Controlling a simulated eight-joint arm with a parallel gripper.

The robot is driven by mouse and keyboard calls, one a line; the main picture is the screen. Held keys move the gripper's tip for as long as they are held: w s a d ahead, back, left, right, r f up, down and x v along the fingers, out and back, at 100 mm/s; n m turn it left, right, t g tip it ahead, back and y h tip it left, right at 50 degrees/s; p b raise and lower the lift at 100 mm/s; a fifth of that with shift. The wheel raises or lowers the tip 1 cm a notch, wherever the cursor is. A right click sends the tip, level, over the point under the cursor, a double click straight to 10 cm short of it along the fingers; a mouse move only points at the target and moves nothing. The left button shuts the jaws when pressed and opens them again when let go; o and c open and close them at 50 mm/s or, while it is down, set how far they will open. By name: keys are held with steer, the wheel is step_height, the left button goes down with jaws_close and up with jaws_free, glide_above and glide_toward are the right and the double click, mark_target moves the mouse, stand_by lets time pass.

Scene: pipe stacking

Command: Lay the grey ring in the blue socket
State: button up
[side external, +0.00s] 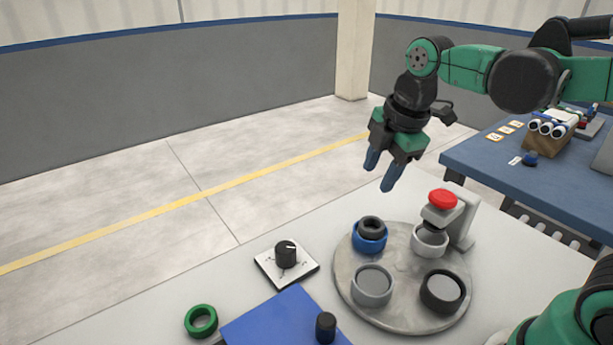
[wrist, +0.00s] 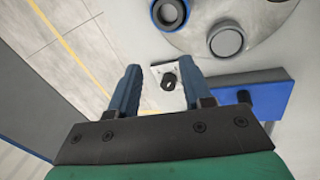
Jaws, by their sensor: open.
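The dark grey ring (side external: 371,235) sits in the top of the blue socket (side external: 369,247) on the round turntable, its upper part standing above the socket's rim. Whether it is fully seated is hard to tell. In the wrist view the blue socket (wrist: 155,20) is at the top edge, with the grey ring (wrist: 180,14) inside it. My gripper (side external: 380,174) is open and empty, well above the table and apart from the ring. Its two blue fingers also show spread in the wrist view (wrist: 161,72).
The turntable (side external: 400,262) also carries a light grey socket (side external: 372,286), a black socket (side external: 442,291) and a white socket (side external: 429,240) beneath a red-capped post (side external: 442,199). A black knob (side external: 286,254), a blue board (side external: 270,322) and a green ring (side external: 201,321) lie left.

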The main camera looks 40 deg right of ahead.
steer(key=s+f+m+t, duration=0.1)
steer(key=m, duration=0.4)
steer(key=s+m+t, duration=0.1)
steer(key=m, duration=0.4)
steer(key=s+a+f+m+t, duration=0.1)
steer(key=m+t, duration=0.1)
steer(key=m, duration=0.3)
steer(key=shift+s+f+m, duration=0.1)
steer(key=shift+f+m, duration=0.2)
steer(key=shift+m, duration=0.1)
